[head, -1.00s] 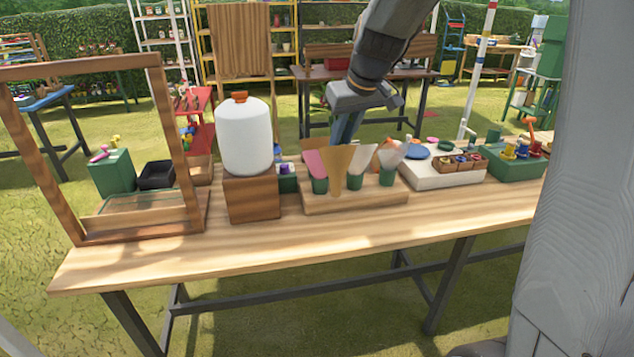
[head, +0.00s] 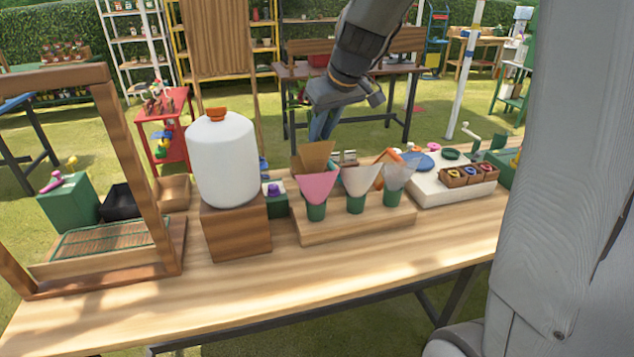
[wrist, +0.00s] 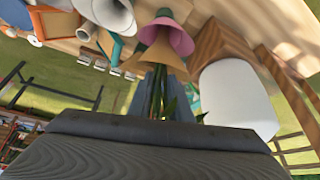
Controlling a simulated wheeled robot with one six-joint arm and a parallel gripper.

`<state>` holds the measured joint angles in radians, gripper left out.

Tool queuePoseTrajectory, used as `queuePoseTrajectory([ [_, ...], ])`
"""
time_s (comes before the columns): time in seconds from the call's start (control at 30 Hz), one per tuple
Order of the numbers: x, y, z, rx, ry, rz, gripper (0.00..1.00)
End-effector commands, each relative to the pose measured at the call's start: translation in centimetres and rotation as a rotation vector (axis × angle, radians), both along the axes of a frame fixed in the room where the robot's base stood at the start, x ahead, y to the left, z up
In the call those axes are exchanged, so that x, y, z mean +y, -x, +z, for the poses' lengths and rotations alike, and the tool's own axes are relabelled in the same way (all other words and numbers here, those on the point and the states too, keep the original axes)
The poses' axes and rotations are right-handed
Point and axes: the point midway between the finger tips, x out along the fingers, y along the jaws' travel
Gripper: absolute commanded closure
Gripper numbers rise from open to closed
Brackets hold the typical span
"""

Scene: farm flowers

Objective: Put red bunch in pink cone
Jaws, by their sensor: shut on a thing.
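The pink cone (head: 318,187) stands upright in a green cup at the left end of a wooden stand (head: 350,231); it also shows in the wrist view (wrist: 168,37). My gripper (head: 322,128) is above and behind it in the head view. In the wrist view my gripper (wrist: 165,95) is shut on a bunch of green stems (wrist: 157,88). A tan paper cone (head: 313,157) is just below my gripper, behind the pink cone, apparently around the held bunch. It shows beside the pink cone in the wrist view (wrist: 152,62). No red blooms are visible, so I cannot tell the bunch's colour.
A white cone (head: 358,182) and a clear cone (head: 398,175) stand right of the pink one. A large white jug (head: 222,160) on a wooden block (head: 236,228) rises close on the left. The front of the table (head: 250,290) is clear.

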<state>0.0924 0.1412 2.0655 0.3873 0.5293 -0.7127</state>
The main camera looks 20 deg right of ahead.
Motion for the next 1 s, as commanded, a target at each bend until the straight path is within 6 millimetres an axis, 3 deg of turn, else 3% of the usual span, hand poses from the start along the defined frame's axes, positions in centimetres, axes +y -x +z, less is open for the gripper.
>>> queuePoseTrajectory([
  [0.13,0.0,0.1,-2.6,0.003,0.000,0.000,1.00],
  [0.53,0.0,0.0,-7.1,0.002,-0.001,0.000,1.00],
  [1.0,0.0,-0.1,-8.0,-0.001,0.001,0.000,1.00],
])
